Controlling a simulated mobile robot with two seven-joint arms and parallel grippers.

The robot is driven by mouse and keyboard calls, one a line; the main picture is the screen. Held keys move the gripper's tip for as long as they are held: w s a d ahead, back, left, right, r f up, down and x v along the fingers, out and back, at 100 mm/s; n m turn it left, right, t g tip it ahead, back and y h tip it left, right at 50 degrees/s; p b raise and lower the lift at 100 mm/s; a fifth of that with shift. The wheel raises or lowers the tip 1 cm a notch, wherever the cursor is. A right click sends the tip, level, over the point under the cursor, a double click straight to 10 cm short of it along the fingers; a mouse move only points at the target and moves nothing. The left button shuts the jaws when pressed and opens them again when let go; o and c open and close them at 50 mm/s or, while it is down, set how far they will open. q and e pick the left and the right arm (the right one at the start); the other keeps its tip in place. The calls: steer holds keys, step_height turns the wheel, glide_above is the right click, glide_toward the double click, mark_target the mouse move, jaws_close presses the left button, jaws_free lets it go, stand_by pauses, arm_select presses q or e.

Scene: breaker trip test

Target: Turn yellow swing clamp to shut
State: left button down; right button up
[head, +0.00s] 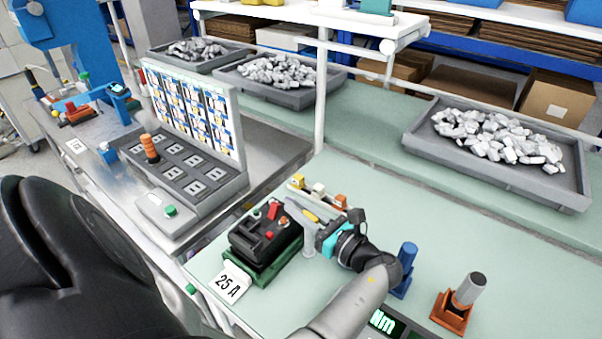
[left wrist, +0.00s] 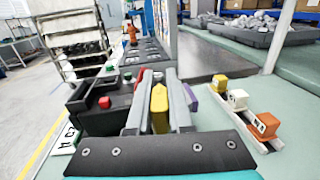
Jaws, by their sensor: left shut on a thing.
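The yellow swing clamp (head: 302,209) is a narrow yellow lever beside the black breaker (head: 262,240). The breaker has red parts on top and sits in a green base. My left gripper (head: 318,222) reaches in from the breaker's right side and is shut on the clamp. In the left wrist view the yellow clamp (left wrist: 159,104) lies between the two grey fingers (left wrist: 159,112), pointing away from the camera toward the breaker. The fingers partly hide its sides. Part of the breaker (left wrist: 98,103) shows left of them. My right gripper is not in view.
A "25 A" card (head: 229,283) stands before the breaker. A rail with white and orange blocks (head: 318,190) lies behind it. A blue post (head: 405,270) and an orange holder (head: 455,310) stand right. A test panel (head: 180,165) stands left.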

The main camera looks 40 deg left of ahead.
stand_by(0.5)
arm_select(q)
steer(key=c, duration=0.8)
jaws_free()
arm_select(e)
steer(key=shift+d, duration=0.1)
